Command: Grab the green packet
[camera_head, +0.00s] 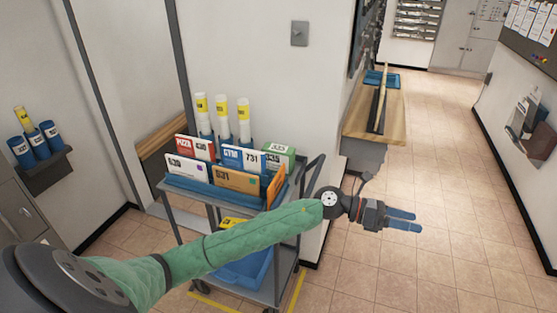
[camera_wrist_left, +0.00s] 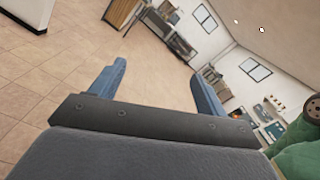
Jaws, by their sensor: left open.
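The green packet (camera_head: 280,152), with a white label reading 335, stands upright at the back right of the cart's top tray, among other mail. Its lower part is hidden by the mail in front of it. My left gripper (camera_head: 418,221) is open and empty, to the right of the cart and clear of it, pointing right over the floor. Its two blue fingers also show apart in the left wrist view (camera_wrist_left: 164,70), with nothing between them. My right gripper is in neither view.
The grey cart (camera_head: 200,191) carries several envelopes, including an orange one (camera_head: 236,181), and white tubes with yellow labels (camera_head: 222,117). My left arm passes in front of the cart. A wooden counter (camera_head: 364,123) stands behind at right. The tiled floor (camera_head: 450,260) at right is clear.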

